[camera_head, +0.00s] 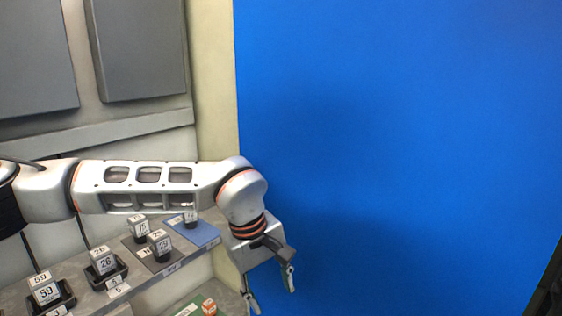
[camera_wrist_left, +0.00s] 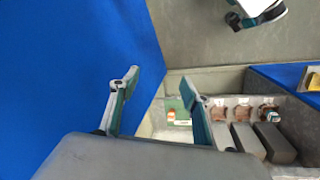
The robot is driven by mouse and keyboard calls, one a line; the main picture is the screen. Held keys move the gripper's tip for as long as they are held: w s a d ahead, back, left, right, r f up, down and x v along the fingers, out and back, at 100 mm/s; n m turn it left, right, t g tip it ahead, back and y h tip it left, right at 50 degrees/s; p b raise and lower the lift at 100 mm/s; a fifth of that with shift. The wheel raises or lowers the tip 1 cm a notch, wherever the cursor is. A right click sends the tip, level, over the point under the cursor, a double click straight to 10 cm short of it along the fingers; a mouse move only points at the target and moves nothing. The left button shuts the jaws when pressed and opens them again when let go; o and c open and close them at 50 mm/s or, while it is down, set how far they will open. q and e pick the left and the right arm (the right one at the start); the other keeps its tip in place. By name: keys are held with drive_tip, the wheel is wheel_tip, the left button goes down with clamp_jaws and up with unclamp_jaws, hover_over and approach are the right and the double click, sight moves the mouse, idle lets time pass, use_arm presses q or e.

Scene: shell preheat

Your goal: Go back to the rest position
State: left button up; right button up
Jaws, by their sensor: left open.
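My left gripper (camera_head: 270,297) hangs from my left arm, which reaches in from the left in the head view. Its two fingers are spread and nothing shows between them. It hangs in front of the blue wall, to the right of the shelf. In the left wrist view the open fingers (camera_wrist_left: 158,88) show with a clear gap.
A grey shelf (camera_head: 75,268) holds numbered blocks in dark holders, including 59 (camera_head: 46,293) and 26 (camera_head: 105,263). A blue mat (camera_head: 205,235) lies at its right end. An orange-and-white block (camera_head: 209,307) sits lower. A large blue wall (camera_head: 400,130) fills the right.

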use_arm(q)
drive_tip(key=s+d+f+n+g+h, duration=0.1)
drive_tip(key=s+d+n+g+h, duration=0.4)
drive_tip(key=s+d, duration=0.95)
drive_tip(key=s+d+r+n+g+h, duration=0.2)
drive_tip(key=d+r+n+h, duration=0.4)
drive_tip(key=r+n+h, duration=0.4)
drive_tip(key=w+a+f+n+t+h, duration=0.1)
drive_tip(key=w+a+n+t+h, duration=0.45)
drive_tip(key=w+n+t, duration=0.55)
drive_tip(key=w+a+f+n+t+y, duration=0.4)
drive_tip(key=a+f+n+t+y, duration=0.85)
drive_tip(key=n, duration=0.85)
drive_tip(key=s+a+f+n+g+y, duration=0.1)
drive_tip(key=s+a+f+n+y, duration=0.1)
drive_tip(key=a+f+n, duration=0.4)
drive_tip(key=s+a+f+n+g+y, duration=0.1)
drive_tip(key=a+f+n+y, duration=0.15)
drive_tip(key=f, duration=0.65)
drive_tip(key=s+a+f+n+g+y, duration=0.3)
drive_tip(key=s+a+f+n, duration=0.3)
drive_tip(key=s+a+f, duration=0.6)
wheel_tip(320, 180, down, 3)
drive_tip(key=shift+s+f+g, duration=0.1)
drive_tip(key=shift+s+g, duration=0.45)
drive_tip(key=shift+g, duration=0.3)
